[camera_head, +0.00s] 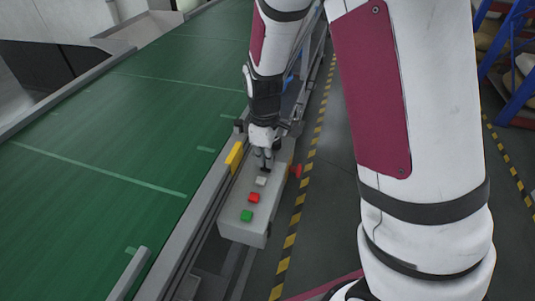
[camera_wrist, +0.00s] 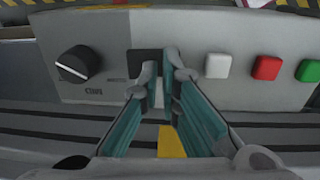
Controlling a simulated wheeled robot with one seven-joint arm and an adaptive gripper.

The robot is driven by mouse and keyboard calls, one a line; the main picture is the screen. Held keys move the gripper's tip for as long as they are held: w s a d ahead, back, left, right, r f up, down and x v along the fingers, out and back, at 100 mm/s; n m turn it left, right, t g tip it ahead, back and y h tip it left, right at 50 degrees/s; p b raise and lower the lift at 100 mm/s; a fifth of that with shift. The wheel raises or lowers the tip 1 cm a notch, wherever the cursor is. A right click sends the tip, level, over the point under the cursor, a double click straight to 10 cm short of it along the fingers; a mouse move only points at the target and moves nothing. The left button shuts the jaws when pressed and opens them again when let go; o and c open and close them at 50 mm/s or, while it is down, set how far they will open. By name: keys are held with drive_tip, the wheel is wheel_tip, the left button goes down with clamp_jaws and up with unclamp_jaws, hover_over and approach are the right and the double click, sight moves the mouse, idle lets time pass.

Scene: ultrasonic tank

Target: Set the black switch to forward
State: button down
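The grey control box (camera_head: 242,222) stands beside the green conveyor, and my gripper (camera_head: 263,163) points down at its far end. In the wrist view, a black square switch (camera_wrist: 140,58) is on the panel (camera_wrist: 215,30), partly hidden behind the fingertips. A round black knob (camera_wrist: 78,63) with a pale pointer line and blurred lettering below it sits to its left. My gripper (camera_wrist: 162,78) is partly open, with a narrow empty gap between its fingertips, right in front of the square switch's right side. I cannot tell whether a finger touches it. The switch's position is not readable.
White (camera_wrist: 217,66), red (camera_wrist: 267,68) and green (camera_wrist: 308,71) buttons sit in a row right of the fingers. A red knob (camera_head: 296,170) sticks out from the box's side. A yellow block (camera_head: 235,156) and the conveyor (camera_head: 130,110) lie to the left.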

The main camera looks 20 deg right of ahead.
drive_tip(key=shift+s+a+f, duration=0.1)
drive_tip(key=shift+s+f, duration=0.1)
drive_tip(key=shift+s, duration=0.1)
wheel_tip(320, 180, up, 14)
drive_tip(key=s+a+p, duration=0.1)
drive_tip(key=p, duration=0.1)
drive_tip(key=shift+r+p, duration=0.15)
drive_tip(key=shift+p, duration=0.25)
drive_tip(key=shift+w+d+r+t+h+b, duration=0.2)
drive_tip(key=shift+w+d+t+h+b, duration=0.15)
drive_tip(key=shift+d+b, duration=0.35)
drive_tip(key=shift+a, duration=0.15)
drive_tip(key=f, duration=0.4)
drive_tip(key=w+f, duration=0.1)
drive_tip(key=f, duration=0.4)
drive_tip(key=d+f, duration=0.1)
drive_tip(key=f, duration=0.4)
drive_tip(key=shift+w+d+b, duration=0.1)
drive_tip(key=shift+w+b, duration=0.15)
drive_tip(key=shift+b, duration=0.15)
